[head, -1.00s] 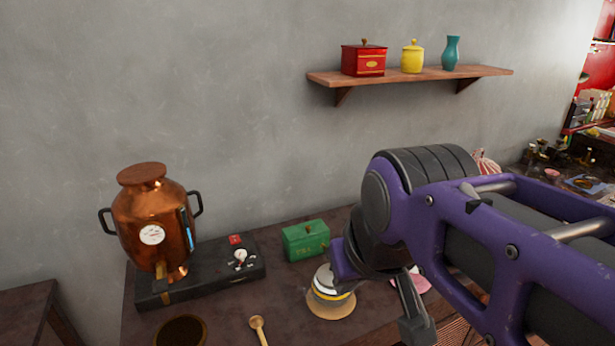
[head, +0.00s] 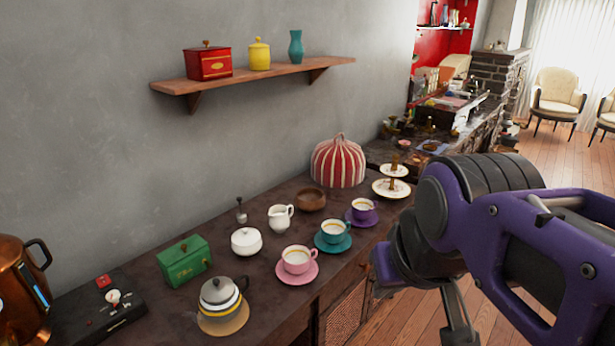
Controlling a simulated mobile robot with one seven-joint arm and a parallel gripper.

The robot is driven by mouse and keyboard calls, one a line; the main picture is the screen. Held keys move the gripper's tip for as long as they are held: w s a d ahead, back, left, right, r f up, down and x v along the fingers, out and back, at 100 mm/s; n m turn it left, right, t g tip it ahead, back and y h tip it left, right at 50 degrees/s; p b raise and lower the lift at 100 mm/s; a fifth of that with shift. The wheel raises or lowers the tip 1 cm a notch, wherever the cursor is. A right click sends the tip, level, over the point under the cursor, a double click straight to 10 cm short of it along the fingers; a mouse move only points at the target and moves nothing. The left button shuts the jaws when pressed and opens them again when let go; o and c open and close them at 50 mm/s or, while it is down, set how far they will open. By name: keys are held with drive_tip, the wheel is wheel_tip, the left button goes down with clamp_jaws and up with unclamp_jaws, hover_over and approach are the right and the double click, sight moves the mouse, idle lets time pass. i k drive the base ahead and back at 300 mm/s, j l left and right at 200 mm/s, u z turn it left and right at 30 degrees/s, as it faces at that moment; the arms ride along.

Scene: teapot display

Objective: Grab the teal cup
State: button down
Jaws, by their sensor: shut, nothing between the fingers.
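The teal cup (head: 334,232) stands upright on a teal saucer (head: 320,246) on the dark table, between a pink cup (head: 297,260) and a purple cup (head: 362,208). Its handle points to the right. My gripper (head: 459,334) is at the lower right of the view, beyond the table's front edge, to the right of and apart from the teal cup. It is shut and empty. My purple arm hides part of it.
A teapot (head: 220,294), green box (head: 184,261), white sugar bowl (head: 245,241), creamer (head: 281,217), wooden bowl (head: 311,199), striped cosy (head: 339,162) and tiered stand (head: 391,188) crowd the table (head: 170,325). A shelf (head: 280,75) hangs above. Free floor lies right.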

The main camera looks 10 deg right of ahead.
sight(333, 232)
drive_tip(key=u, duration=0.6)
drive_tip(key=l+u, duration=0.15)
drive_tip(key=u, duration=0.2)
drive_tip(key=l+u, duration=0.2)
drive_tip(key=u, duration=0.2)
drive_tip(key=l+u, duration=0.2)
drive_tip(key=u, duration=0.15)
drive_tip(key=l+u, duration=0.3)
drive_tip(key=k+l+u, duration=0.1)
drive_tip(key=l+u, duration=0.15)
drive_tip(key=l, duration=0.25)
drive_tip(key=k+l+u, duration=0.1)
drive_tip(key=l, duration=0.3)
drive_tip(key=k+l+u, duration=0.1)
drive_tip(key=l, duration=0.3)
drive_tip(key=k+l+u, duration=0.1)
drive_tip(key=k, duration=0.4)
drive_tip(key=k+l+u, duration=0.1)
drive_tip(key=k+l, duration=0.15)
drive_tip(key=k, duration=0.2)
drive_tip(key=k+j+u, duration=0.1)
drive_tip(key=k, duration=0.2)
drive_tip(key=k+j+u, duration=0.1)
drive_tip(key=i+l+z, duration=0.1)
drive_tip(key=i, duration=0.2)
drive_tip(key=i+l+z, duration=0.15)
drive_tip(key=i, duration=0.1)
